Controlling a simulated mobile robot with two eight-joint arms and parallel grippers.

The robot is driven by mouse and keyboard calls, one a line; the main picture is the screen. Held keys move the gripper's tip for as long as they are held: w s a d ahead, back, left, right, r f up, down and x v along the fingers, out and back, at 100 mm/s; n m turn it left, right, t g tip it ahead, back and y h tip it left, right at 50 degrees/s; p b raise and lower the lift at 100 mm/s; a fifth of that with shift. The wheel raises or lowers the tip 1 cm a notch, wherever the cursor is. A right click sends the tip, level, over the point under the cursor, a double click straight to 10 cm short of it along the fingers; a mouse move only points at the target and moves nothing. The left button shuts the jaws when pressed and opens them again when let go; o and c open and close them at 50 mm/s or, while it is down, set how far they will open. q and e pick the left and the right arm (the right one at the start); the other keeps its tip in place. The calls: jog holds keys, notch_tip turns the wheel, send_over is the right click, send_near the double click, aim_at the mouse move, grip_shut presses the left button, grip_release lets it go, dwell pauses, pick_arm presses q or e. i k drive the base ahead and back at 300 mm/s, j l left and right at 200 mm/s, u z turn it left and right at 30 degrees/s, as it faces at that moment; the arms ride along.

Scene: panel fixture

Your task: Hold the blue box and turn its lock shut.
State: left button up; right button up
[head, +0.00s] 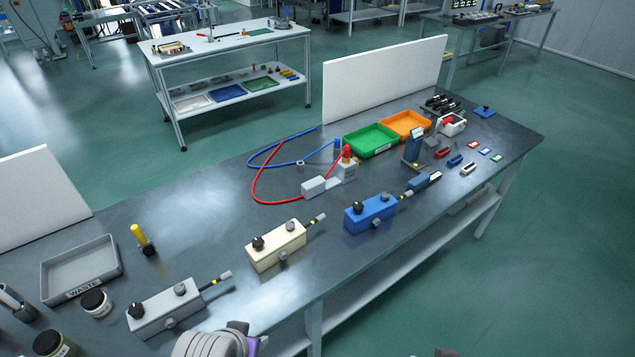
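The blue box (371,214) stands on the dark bench right of centre in the head view. It has dark knobs on top and a small round grey fitting (376,224) low on its front. I cannot tell which of these is the lock or how it is turned. Nothing of mine touches the box. Grey and purple parts of my arm (215,342) show at the bottom edge, left of centre. The fingers of both my grippers are out of the picture.
A cream box (276,247) and a grey box (165,309) of the same form stand to the left. A blue post fixture (414,146), green tray (371,140) and orange tray (405,125) are behind the blue box. The bench's front edge is close before it.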

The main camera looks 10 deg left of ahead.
aim_at(359, 206)
jog(key=i+l+u, duration=0.1)
jog(key=l+u, duration=0.25)
jog(key=i+l+u, duration=0.1)
jog(key=u, duration=0.3)
jog(key=l+u, duration=0.6)
jog(key=l, duration=1.15)
